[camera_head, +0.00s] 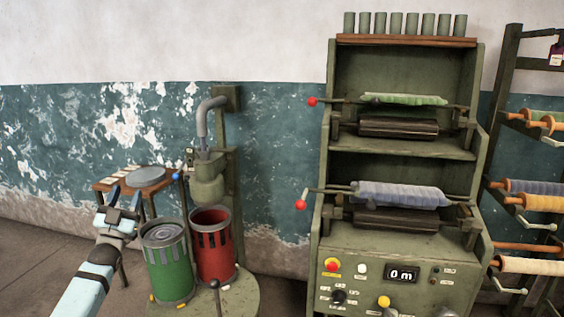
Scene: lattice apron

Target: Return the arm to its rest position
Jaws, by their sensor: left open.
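My left arm comes in from the lower left, and its gripper (122,197) is open and empty. It is raised beside the green can (168,268), in front of a small wooden table. My right gripper does not show in this view.
A red can (213,248) stands beside the green can on a round platform (240,298), under a grey-green dispenser (207,178). A small table (105,186) holds a grey disc (146,177). A green machine (400,250) with fabric rolls and a "0 m" display stands right of centre. A spool rack (500,150) stands far right.

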